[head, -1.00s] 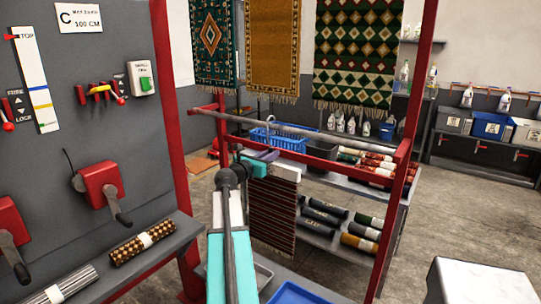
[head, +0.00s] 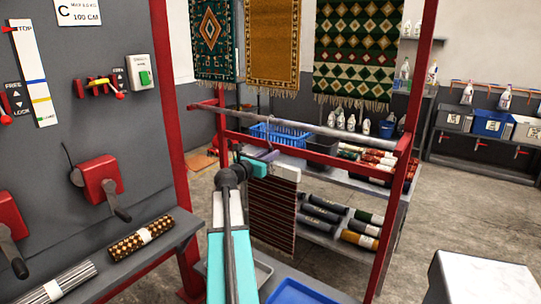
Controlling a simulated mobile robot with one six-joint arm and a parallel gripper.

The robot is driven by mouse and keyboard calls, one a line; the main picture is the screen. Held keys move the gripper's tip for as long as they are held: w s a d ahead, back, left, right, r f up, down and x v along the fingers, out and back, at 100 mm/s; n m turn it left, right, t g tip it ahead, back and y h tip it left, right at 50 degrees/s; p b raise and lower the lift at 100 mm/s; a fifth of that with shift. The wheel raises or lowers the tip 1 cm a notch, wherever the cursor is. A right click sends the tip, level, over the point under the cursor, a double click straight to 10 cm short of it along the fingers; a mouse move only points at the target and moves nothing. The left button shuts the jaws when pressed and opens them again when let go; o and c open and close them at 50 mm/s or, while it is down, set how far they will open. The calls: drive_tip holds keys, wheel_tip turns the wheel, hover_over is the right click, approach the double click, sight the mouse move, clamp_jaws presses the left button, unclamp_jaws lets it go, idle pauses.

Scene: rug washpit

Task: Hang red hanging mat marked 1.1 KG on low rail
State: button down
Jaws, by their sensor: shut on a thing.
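A dark red striped mat (head: 272,214) hangs below my gripper (head: 262,162) in the head view, just in front of the rack. A pale bar or label (head: 285,172) shows at its top; no weight marking is readable. My gripper is shut on the mat's top part, and my arm hides some of it. The low rail (head: 300,136), a grey metal bar, runs across the red frame just above and beyond the gripper. The mat's top appears below the rail's line. I cannot tell whether any hook touches the rail.
A red crossbar (head: 322,157) runs below the rail. A blue basket (head: 285,137) and shelves with rolled mats (head: 321,215) stand behind. Patterned rugs (head: 272,45) hang higher. A grey control panel (head: 105,105) is at left, and a white block (head: 482,280) is front right.

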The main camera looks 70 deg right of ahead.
drive_tip(key=c, duration=1.6)
unclamp_jaws()
drive_tip(key=shift+r, duration=0.1)
drive_tip(key=shift+c, duration=0.2)
drive_tip(key=shift+a, duration=0.1)
drive_tip(key=b+v, duration=0.2)
drive_tip(key=v, duration=1.1)
drive_tip(key=shift+a, duration=0.3)
